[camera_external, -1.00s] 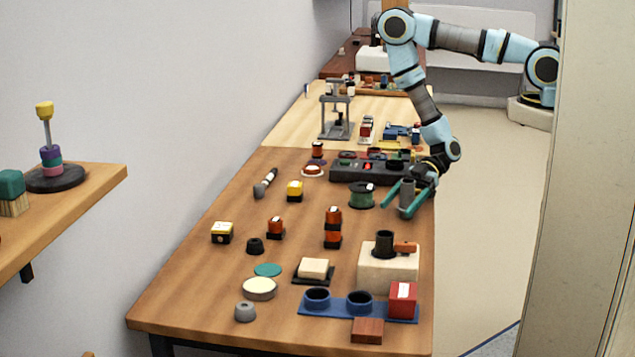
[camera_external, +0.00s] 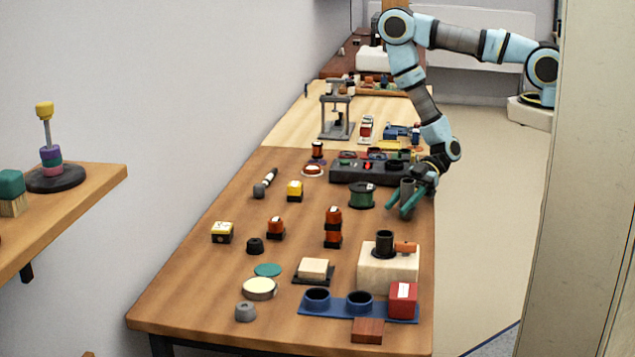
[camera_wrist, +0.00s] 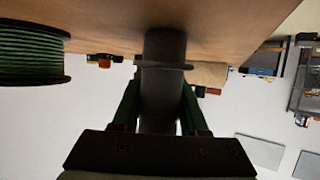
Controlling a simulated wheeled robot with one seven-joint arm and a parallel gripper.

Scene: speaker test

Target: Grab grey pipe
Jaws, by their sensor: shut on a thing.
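The grey pipe (camera_external: 407,191) stands upright near the right edge of the brown table, beside the green spool. My gripper (camera_external: 404,203) reaches it from behind, with one green finger on each side. The fingers are shut on the pipe. In the wrist view the dark grey pipe (camera_wrist: 162,85) with a collar sits between the two green fingers of my gripper (camera_wrist: 160,100). I cannot tell whether its base touches the table.
A green spool (camera_external: 361,196) stands just left of the pipe. A dark box with buttons (camera_external: 350,175) lies behind it. A cream block with a black cup (camera_external: 372,270) stands nearer the front. The table's right edge is close to the gripper.

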